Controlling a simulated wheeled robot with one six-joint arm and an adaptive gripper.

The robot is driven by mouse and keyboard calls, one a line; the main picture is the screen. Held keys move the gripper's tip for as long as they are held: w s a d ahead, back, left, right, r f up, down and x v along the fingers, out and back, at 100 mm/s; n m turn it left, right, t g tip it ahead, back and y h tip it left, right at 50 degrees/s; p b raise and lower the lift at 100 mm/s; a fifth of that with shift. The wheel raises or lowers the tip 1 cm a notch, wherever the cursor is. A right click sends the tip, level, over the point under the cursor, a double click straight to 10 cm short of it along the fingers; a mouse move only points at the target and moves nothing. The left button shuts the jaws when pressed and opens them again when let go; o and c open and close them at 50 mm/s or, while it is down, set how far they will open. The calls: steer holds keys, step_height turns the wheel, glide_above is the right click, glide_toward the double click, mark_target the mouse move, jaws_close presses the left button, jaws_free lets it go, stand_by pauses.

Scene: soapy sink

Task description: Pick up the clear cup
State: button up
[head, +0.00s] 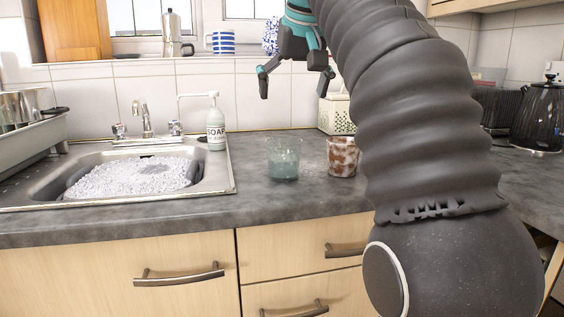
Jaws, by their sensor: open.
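The clear cup (284,160) stands upright on the grey counter, right of the sink. It is see-through with a faint greenish tint. A second cup with brown blotches (342,157) stands just to its right, with a small gap between them. My gripper (295,88) is in the air above the clear cup in the picture, with its fingers apart and pointing down. Nothing is between the fingers. My arm covers the counter to the right of the blotched cup.
The sink (217,178) at the left is full of white foam. A soap bottle (215,124) stands at its back right corner. A pale box (338,112) stands behind the cups, and a dark kettle (540,115) is far right. The counter in front of the cups is clear.

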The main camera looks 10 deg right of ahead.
steer(key=b, duration=0.2)
glide_toward(284, 141)
steer(key=f, duration=0.1)
steer(key=s+f, duration=0.1)
steer(key=f, duration=0.1)
steer(key=shift+s+a+f, duration=0.1)
steer(key=shift+s+a, duration=0.15)
steer(key=shift+a, duration=0.15)
steer(key=shift+w+b+x, duration=0.2)
steer(key=shift+b+x, duration=0.15)
steer(key=shift+x, duration=2.6)
steer(key=shift+r, duration=0.2)
steer(key=c, duration=1.4)
